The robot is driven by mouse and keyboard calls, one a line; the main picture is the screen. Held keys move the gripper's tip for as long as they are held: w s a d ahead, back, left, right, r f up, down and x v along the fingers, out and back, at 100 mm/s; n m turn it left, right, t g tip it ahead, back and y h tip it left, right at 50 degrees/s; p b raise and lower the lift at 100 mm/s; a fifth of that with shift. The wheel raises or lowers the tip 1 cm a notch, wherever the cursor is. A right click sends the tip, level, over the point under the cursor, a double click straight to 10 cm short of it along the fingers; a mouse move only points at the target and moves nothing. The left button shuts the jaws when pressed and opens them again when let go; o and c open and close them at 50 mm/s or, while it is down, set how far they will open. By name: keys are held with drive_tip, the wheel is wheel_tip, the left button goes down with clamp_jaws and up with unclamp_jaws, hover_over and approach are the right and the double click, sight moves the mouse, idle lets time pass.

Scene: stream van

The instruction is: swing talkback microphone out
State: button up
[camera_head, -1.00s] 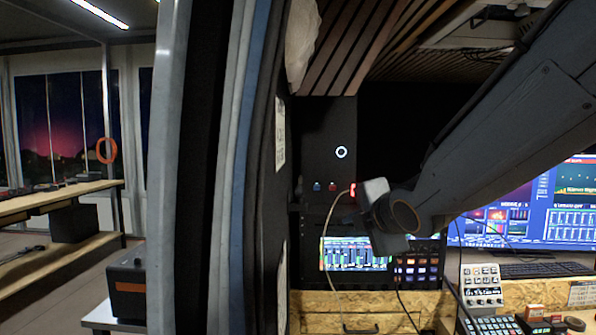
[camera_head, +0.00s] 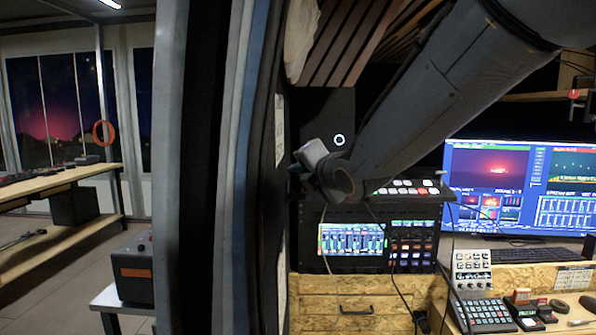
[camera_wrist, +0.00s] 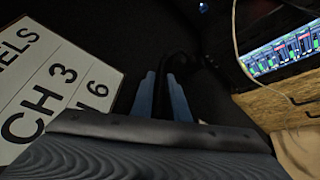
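I cannot make out the talkback microphone for sure in either view. In the wrist view, the two blue fingers of my gripper (camera_wrist: 163,90) stand apart, with only darkness visible between them. A dark curved shape (camera_wrist: 182,62) lies just beyond the right finger; I cannot tell what it is or whether it touches. A thin pale cable (camera_head: 327,240) hangs below my wrist in the head view, and a pale line (camera_wrist: 237,40) also curves past the lit screen in the wrist view. The head view shows my wrist in front of the dark rack, with the fingertips hidden.
A dark door edge (camera_head: 205,180) stands close on the left. A white lettered panel (camera_wrist: 62,85) is left of my fingers. A lit mixer screen (camera_head: 352,239), button panel (camera_head: 412,245), wooden drawer (camera_head: 350,300) and monitors (camera_head: 490,185) lie right. A red-lit device (camera_head: 574,95) is at upper right.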

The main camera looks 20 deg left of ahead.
drive_tip(key=shift+w+a, duration=0.15)
drive_tip(key=shift+w, duration=0.05)
clamp_jaws()
